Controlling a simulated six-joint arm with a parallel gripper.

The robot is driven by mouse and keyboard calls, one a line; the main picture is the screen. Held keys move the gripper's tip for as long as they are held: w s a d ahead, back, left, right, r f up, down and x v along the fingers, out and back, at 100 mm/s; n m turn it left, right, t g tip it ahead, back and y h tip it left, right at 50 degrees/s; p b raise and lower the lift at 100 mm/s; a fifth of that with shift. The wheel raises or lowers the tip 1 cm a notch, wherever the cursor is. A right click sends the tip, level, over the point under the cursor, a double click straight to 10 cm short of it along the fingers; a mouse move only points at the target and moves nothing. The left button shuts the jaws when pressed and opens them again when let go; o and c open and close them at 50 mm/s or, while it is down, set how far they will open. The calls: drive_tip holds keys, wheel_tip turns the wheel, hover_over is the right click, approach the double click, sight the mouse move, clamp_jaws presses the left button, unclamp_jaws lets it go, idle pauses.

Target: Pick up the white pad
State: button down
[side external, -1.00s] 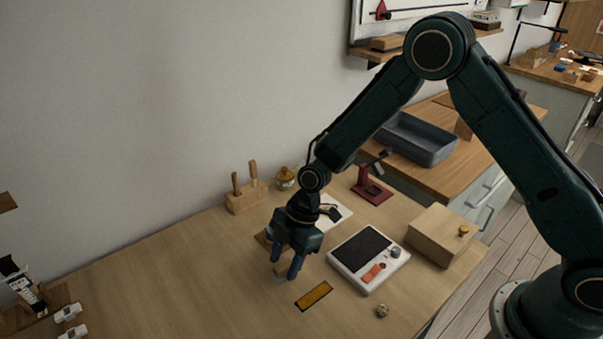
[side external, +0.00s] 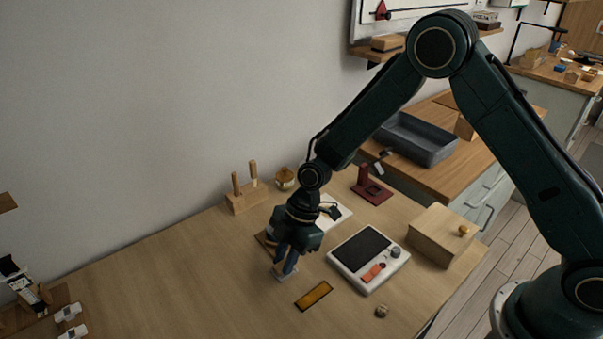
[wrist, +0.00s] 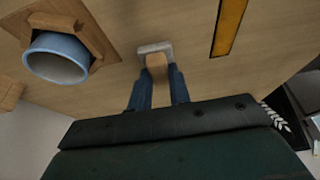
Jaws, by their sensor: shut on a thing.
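The white pad (wrist: 154,47) lies flat on the wooden table and has a tan wooden grip on top. In the side view only a pale edge of the pad (side external: 281,279) shows under the fingers. My gripper (wrist: 159,74) has its two blue fingers on either side of the tan grip, shut on it. In the side view my gripper (side external: 286,268) points down, low over the table. The fingers hide most of the grip there. The pad looks to be at table height; I cannot tell any gap beneath it.
A flat amber strip (side external: 314,296) lies to the right of the pad. A white device with a dark top (side external: 363,248) and a wooden box (side external: 438,239) stand farther right. A blue cup (wrist: 68,45) in a wooden holder is close by.

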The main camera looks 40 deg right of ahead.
wheel_tip(320, 180, up, 20)
drive_tip(key=shift+f, duration=0.25)
idle(0.3)
idle(0.3)
drive_tip(key=c, duration=1.8)
unclamp_jaws()
drive_tip(key=c, duration=2.6)
unclamp_jaws()
drive_tip(key=w+d+f, duration=0.1)
drive_tip(key=d+f, duration=0.2)
drive_tip(key=d, duration=0.3)
drive_tip(key=w+d+f, duration=0.1)
drive_tip(key=d+f, duration=0.3)
drive_tip(key=d, duration=0.3)
drive_tip(key=w+d+f, duration=0.2)
drive_tip(key=d+f, duration=0.2)
drive_tip(key=d, duration=0.3)
drive_tip(key=shift+w+d+f, duration=0.1)
drive_tip(key=shift+d+f, duration=0.05)
drive_tip(key=shift+d, duration=0.05)
